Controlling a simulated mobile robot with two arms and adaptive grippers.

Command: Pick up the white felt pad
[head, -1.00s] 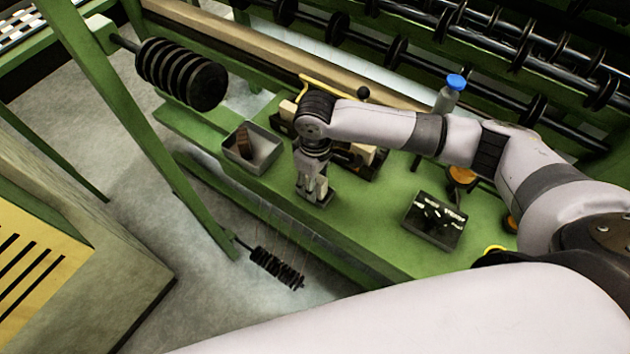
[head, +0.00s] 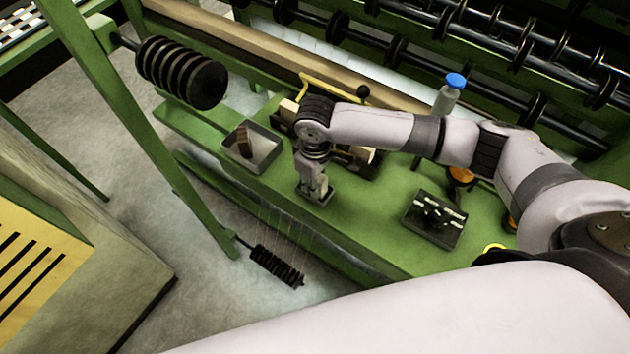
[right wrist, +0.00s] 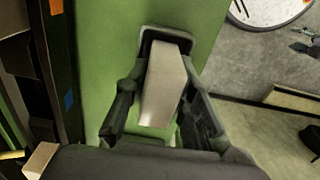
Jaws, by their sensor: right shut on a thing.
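The white felt pad (right wrist: 164,85) shows in the right wrist view as a pale, long block between the two fingers of my right gripper (right wrist: 160,125). The fingers are shut on its sides. Its far end is at a small dark-rimmed holder (right wrist: 150,34) on the green bench; I cannot tell whether they touch. In the head view my right gripper (head: 315,190) points down close above the bench's front part, and the pad is mostly hidden by the fingers. My left gripper is not in view.
A grey metal tray (head: 268,163) with a brown block (head: 244,143) stands left of the gripper. A dark tray of metal parts (head: 433,219) lies to the right. A blue-capped bottle (head: 447,97) stands behind my arm. Black discs (head: 182,74) hang at left.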

